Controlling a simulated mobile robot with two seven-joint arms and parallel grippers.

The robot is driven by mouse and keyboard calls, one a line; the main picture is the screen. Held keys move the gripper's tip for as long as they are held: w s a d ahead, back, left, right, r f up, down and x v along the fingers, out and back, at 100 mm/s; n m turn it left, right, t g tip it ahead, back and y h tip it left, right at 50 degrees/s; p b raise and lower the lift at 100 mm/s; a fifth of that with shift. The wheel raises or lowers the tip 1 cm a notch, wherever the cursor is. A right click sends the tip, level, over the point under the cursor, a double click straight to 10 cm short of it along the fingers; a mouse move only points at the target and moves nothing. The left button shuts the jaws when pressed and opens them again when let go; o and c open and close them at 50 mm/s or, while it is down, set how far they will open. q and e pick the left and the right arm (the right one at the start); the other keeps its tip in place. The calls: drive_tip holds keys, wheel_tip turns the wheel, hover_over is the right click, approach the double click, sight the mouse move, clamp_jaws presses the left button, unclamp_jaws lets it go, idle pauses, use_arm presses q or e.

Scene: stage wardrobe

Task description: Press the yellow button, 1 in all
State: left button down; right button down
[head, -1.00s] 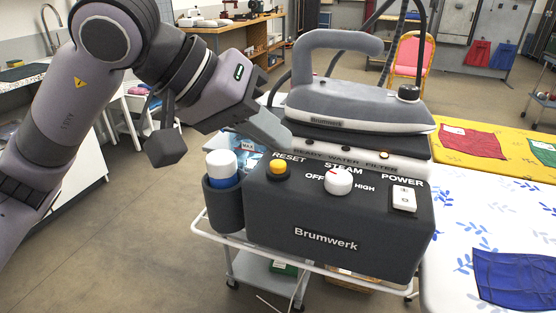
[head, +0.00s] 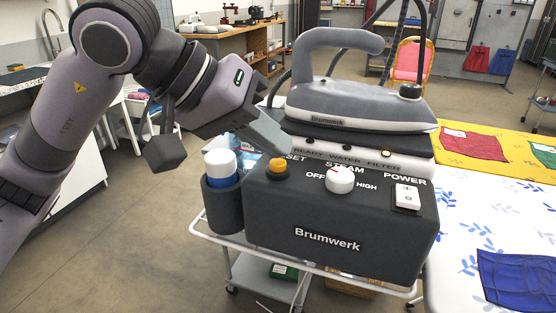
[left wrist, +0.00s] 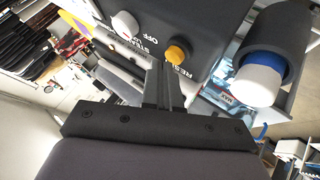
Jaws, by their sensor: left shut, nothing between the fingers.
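The yellow button (head: 278,166) sits on the top left of the dark Brumwerk steam station (head: 330,235), by the RESET label. It also shows in the left wrist view (left wrist: 177,54). My left gripper (head: 287,148) is shut and empty, its fingertips just behind and above the button, covering part of the RESET label. In the left wrist view the closed fingers (left wrist: 163,70) end close beside the button; I cannot tell whether they touch it. My right gripper is in neither view.
A white steam knob (head: 340,180) and a power switch (head: 406,197) share the panel. A grey iron (head: 350,100) rests behind. An ironing board (head: 455,230) is at the right.

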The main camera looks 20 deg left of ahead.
sight(270, 164)
use_arm(q)
drive_tip(key=shift+f+b, duration=0.35)
idle(0.6)
drive_tip(key=shift+r+p, duration=0.6)
drive_tip(key=shift+r, duration=0.3)
wheel_tip(270, 164, up, 5)
drive_tip(key=p, duration=0.3)
drive_tip(key=shift+p, duration=0.3)
idle(0.4)
